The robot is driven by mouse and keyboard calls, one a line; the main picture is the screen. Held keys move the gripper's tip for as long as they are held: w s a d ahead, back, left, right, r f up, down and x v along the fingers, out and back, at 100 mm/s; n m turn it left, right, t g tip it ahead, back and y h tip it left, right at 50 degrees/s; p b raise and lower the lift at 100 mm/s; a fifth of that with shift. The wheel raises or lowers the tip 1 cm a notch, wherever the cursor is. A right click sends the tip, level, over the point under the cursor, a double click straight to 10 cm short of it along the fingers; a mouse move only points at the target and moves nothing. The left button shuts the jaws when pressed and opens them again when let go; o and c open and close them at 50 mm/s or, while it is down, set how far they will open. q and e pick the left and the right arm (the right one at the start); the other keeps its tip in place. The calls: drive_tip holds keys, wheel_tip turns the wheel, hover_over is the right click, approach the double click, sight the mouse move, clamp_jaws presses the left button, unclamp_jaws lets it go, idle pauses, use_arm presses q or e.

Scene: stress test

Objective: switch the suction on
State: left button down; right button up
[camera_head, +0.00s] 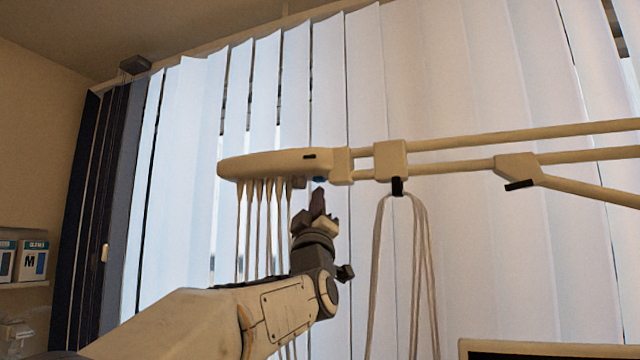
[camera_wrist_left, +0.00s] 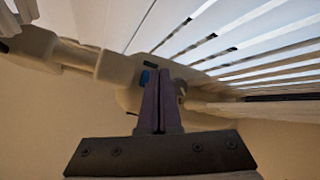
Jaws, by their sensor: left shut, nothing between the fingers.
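A beige overhead unit (camera_head: 275,164) hangs on an arm, with several hoses below it. A small blue button (camera_head: 320,179) sits on its underside near the right end. In the left wrist view the blue button (camera_wrist_left: 145,77) shows just left of my fingertips, on the unit's underside (camera_wrist_left: 128,98). My left gripper (camera_head: 318,190) is shut and empty, pointing up, with its tips just below the button. It also shows in the left wrist view (camera_wrist_left: 160,75). I cannot tell whether the tips touch the button. My right gripper is not in view.
Beige support rods (camera_head: 530,133) run from the unit to the right edge. Looped cables (camera_head: 415,260) hang from a clip right of my left gripper. Vertical blinds (camera_head: 480,240) fill the background. A monitor top (camera_head: 540,349) shows at lower right, glove boxes (camera_head: 33,261) at left.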

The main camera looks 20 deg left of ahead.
use_arm(q)
drive_tip(key=shift+r, duration=0.5)
idle(0.7)
drive_tip(key=shift+f, duration=0.1)
drive_tip(key=shift+f+b, duration=0.9)
drive_tip(key=shift+b, duration=0.1)
wheel_tip(320, 180, down, 6)
drive_tip(key=b, duration=0.7)
